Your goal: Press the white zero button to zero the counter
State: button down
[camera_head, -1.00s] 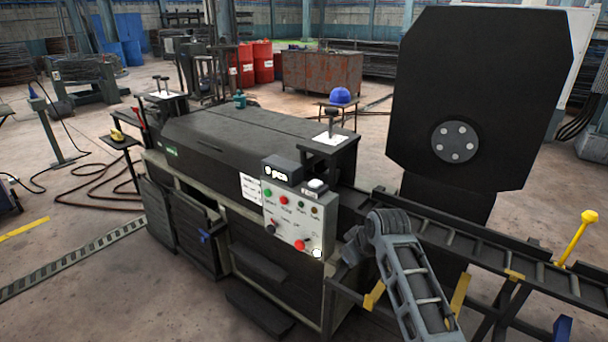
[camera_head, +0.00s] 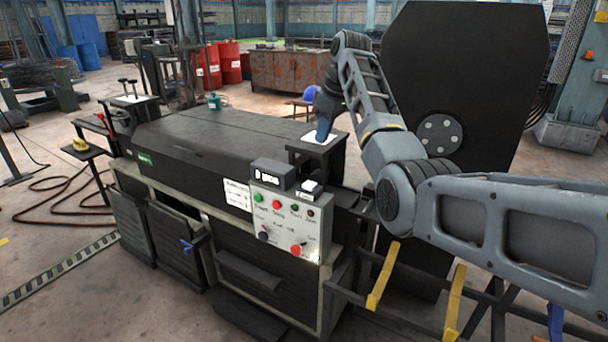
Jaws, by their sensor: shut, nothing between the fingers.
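The white zero button (camera_head: 310,186) sits on top of the grey control panel (camera_head: 285,247), at its right end. The counter (camera_head: 272,175) is a dark box beside it on the left, with a lit display whose digits are too small to read surely. My gripper (camera_head: 323,136) points down, shut and empty, above the button in the picture and clearly apart from it. Its tip shows against the white plate (camera_head: 318,140) on a dark stand; I cannot tell whether it touches the plate. My arm reaches in from the right.
The panel face carries green and red buttons, a dark knob and a large red button (camera_head: 296,250). The dark stand (camera_head: 335,155) rises just behind the zero button. A large dark plate (camera_head: 470,80) and a rail frame with yellow brackets (camera_head: 383,275) stand at right.

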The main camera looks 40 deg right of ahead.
jog(key=shift+r, duration=0.25)
jog(key=p, duration=0.1)
send_near(309, 184)
jog(key=x, duration=0.5)
jog(key=shift+w, duration=0.3)
jog(key=shift+f, duration=0.75)
